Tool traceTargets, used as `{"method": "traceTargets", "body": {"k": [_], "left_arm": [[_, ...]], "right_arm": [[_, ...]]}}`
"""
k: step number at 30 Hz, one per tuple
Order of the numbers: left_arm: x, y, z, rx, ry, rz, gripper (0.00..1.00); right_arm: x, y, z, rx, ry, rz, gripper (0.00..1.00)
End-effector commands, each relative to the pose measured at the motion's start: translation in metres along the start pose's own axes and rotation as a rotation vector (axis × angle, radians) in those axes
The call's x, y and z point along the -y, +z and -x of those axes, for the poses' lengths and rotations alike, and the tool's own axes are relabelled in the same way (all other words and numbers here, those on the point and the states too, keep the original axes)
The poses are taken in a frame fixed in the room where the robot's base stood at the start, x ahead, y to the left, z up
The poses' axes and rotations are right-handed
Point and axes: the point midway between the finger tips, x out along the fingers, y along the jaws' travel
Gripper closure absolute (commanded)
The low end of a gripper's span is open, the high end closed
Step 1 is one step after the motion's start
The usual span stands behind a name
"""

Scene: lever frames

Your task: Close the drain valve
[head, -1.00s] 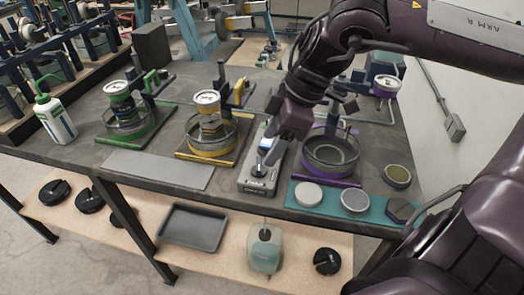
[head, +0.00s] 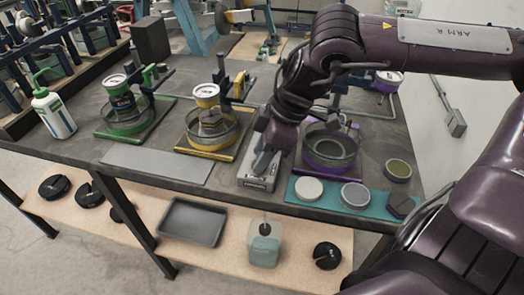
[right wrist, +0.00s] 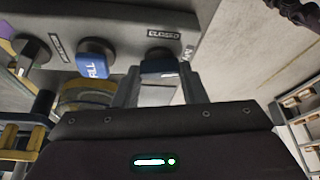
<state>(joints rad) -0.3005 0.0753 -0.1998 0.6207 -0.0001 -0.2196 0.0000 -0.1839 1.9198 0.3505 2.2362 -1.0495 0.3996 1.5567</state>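A small grey valve box (head: 254,184) sits near the front edge of the bench in the head view. My right gripper (head: 264,158) is over it and hides most of its top. In the right wrist view, the grey panel (right wrist: 218,22) carries a dark knob at left, a blue lever marked FILL (right wrist: 92,66), and a blue-topped lever (right wrist: 160,68) below a CLOSED label. My right gripper (right wrist: 160,88) has its two fingers apart, one on each side of this lever. Finger contact cannot be made out. A label beside it is mostly hidden. My left gripper is not in view.
Right of the box is a purple-based pan stand (head: 328,150); left are yellow (head: 208,128) and green (head: 125,118) ones. A teal mat (head: 325,192) with round dishes lies at front right. A flat grey sheet (head: 155,164) lies at front left.

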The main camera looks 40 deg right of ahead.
Motion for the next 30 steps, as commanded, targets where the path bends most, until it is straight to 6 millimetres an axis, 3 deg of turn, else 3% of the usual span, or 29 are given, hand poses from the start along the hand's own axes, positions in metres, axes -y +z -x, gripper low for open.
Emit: {"method": "traceTargets", "body": {"k": [2,14,30], "left_arm": [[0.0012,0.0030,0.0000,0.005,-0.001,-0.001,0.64],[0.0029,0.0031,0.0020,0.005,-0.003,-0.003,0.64],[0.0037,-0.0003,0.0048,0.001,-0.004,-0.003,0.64]], "right_arm": [[0.0000,-0.0002,0.0002,-0.001,0.000,0.000,0.84],[-0.0007,-0.0003,0.0006,0.001,-0.030,0.071,0.85],[-0.0039,-0.0008,-0.0006,0.004,-0.206,0.496,0.85]]}}
